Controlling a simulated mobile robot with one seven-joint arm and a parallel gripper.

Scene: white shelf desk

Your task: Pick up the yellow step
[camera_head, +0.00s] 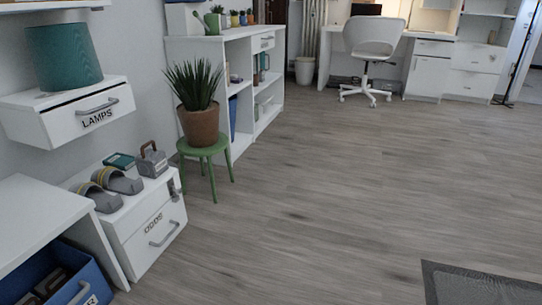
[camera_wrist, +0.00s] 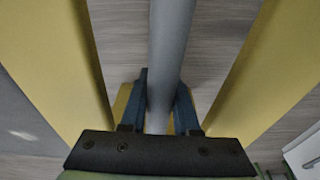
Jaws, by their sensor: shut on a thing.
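In the wrist view, yellow panels of the step (camera_wrist: 52,55) fill the left and right sides, very close to the camera. A grey round bar (camera_wrist: 172,35) runs between them from the top edge down to my gripper (camera_wrist: 162,88). The blue fingers are shut on this bar, one on each side of it. The bar appears to be part of the yellow step, but where it joins is out of view. The wood floor shows between the panels. Neither the step nor my gripper shows in the head view.
In the head view, a potted plant (camera_head: 195,100) stands on a green stool (camera_head: 205,150) beside white shelves. A white drawer unit (camera_head: 150,225) is at the lower left. A dark mat (camera_head: 475,285) lies lower right. The middle floor is clear.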

